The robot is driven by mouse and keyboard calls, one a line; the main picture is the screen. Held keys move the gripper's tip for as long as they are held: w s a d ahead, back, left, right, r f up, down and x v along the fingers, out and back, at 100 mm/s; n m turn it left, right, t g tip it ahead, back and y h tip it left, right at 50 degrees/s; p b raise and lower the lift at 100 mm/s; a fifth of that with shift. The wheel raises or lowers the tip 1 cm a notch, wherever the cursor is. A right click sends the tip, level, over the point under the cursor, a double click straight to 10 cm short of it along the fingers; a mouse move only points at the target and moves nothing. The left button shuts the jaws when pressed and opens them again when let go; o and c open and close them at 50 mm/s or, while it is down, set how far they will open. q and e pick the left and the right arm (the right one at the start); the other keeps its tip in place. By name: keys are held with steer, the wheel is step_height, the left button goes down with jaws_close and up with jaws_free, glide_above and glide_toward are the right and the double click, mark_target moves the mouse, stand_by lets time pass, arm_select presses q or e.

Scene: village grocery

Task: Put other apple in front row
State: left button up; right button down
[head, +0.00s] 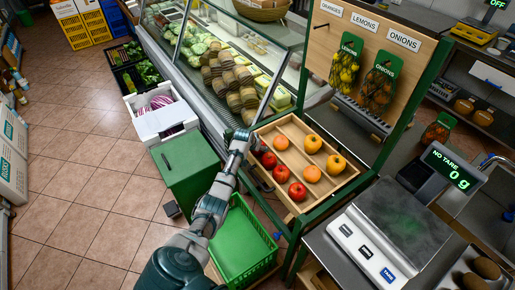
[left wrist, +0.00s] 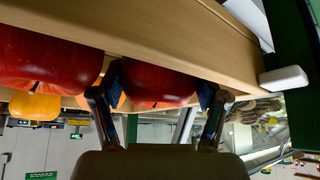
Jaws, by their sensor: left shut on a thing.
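The wooden tray (head: 334,187) holds red apples along its left side and front, with orange-yellow fruit beside them. My left gripper (head: 260,150) reaches the tray's left edge, at the upper-left red apple (head: 269,160). In the left wrist view, the left gripper (left wrist: 158,100) has its two fingers on either side of a red apple (left wrist: 158,80) and is shut on it. The apple is close to the wooden tray wall (left wrist: 170,40). Another red apple (left wrist: 45,60) is beside it. Two more red apples, a middle one (head: 281,174) and a lower one (head: 297,191), lie in the tray. My right gripper is not in view.
A green basket (head: 243,245) stands below the tray's left side, near a green box (head: 185,165). The glass display counter (head: 225,70) is behind. A scale (head: 390,235) stands to the right. Bare tiled floor is at the left.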

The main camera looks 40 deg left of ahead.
mark_target(254, 153)
arm_select(q)
steer(key=o, duration=1.1)
steer(key=shift+o, duration=0.2)
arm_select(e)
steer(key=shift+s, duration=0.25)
arm_select(q)
steer(key=shift+s+r, duration=0.15)
steer(key=shift+r, duration=0.2)
steer(key=p+v, duration=0.1)
steer(key=v, duration=0.3)
steer(key=shift+s+d+r, duration=0.1)
steer(key=shift+s+r, duration=0.1)
steer(key=shift+r, duration=0.05)
steer(key=p+v, duration=0.1)
steer(key=v, duration=0.5)
steer(key=shift+s+d+r, duration=0.1)
steer(key=shift+s+r, duration=0.1)
steer(key=shift+r, duration=0.05)
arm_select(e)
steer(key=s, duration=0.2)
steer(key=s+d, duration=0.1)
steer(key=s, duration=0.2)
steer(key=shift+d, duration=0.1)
